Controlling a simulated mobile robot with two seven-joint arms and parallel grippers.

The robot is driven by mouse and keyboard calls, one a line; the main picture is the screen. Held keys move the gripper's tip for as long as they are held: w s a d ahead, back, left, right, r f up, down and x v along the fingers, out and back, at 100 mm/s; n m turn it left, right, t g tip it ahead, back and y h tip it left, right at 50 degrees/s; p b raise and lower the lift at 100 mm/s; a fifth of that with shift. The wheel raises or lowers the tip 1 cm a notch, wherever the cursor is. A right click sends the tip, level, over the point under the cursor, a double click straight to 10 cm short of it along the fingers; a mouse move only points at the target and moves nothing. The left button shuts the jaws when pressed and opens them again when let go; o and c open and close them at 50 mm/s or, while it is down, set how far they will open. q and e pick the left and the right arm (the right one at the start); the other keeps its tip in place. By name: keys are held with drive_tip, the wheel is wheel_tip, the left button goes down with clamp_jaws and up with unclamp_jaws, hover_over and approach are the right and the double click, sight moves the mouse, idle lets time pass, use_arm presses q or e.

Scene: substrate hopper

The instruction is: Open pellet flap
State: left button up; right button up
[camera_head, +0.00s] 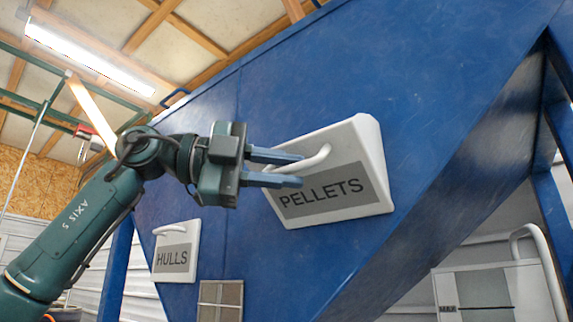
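The white pellet flap (374,155) with a grey PELLETS label is on the sloped face of the blue hopper (300,255), and it looks shut. A curved white handle (318,158) stands out from its upper left part. My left gripper (300,169) comes in from the left, with its two blue fingers apart, one above the other. The fingertips are at the handle's left end and overlap it in the picture. I cannot tell whether they touch it. My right gripper is not in view.
A second white flap labelled HULLS (196,245) is lower left on the hopper. A small framed panel (220,300) is below. A clear-sided container (475,290) marked MAX, with a white tubular handle, stands lower right. Blue support posts flank the hopper.

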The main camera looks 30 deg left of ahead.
use_arm(q)
drive_tip(key=shift+w+d, duration=0.15)
drive_tip(key=shift+d, duration=0.1)
drive_tip(key=shift+c, duration=0.6)
clamp_jaws()
